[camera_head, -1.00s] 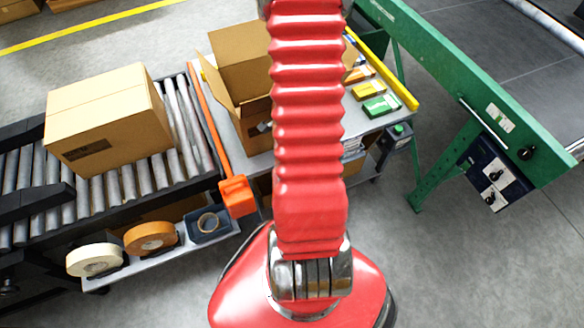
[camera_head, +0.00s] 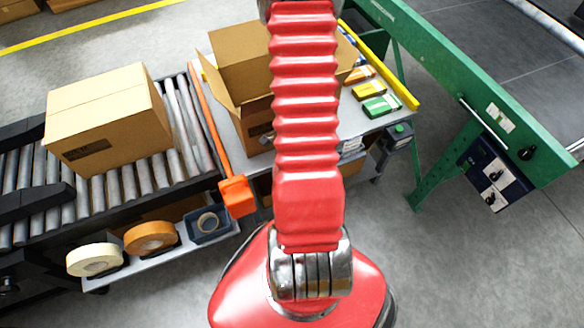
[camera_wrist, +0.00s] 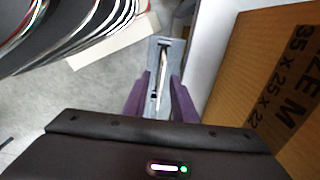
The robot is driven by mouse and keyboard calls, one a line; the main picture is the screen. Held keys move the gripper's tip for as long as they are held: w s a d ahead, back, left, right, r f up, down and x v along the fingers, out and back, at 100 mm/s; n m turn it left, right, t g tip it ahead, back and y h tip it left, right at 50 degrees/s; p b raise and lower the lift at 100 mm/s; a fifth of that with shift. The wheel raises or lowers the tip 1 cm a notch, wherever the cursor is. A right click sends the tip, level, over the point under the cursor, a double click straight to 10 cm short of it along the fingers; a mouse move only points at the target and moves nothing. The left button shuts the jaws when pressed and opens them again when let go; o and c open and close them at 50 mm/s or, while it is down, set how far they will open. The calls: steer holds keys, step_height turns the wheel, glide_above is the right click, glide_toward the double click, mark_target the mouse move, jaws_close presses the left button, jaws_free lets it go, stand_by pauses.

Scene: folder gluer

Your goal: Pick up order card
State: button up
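In the wrist view, a thin pale upright edge (camera_wrist: 162,68), which looks like the order card seen edge-on, stands in a narrow grey holder (camera_wrist: 154,105). Its printed face cannot be seen. My gripper (camera_wrist: 157,88) has two purple fingers, one on each side of the holder, with a gap between them. The fingers look apart and not closed on the card; whether either touches the holder cannot be told. In the head view my red arm hides the card, and my gripper cannot be made out there.
A brown carton marked with a size (camera_wrist: 275,85) stands close at right in the wrist view. Dark curved layers (camera_wrist: 80,25) fill its upper left. In the head view, an open carton (camera_head: 240,60) stands on the grey bench, a closed carton (camera_head: 110,120) on rollers.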

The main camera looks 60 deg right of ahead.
steer(key=shift+f, duration=1.15)
jaws_close()
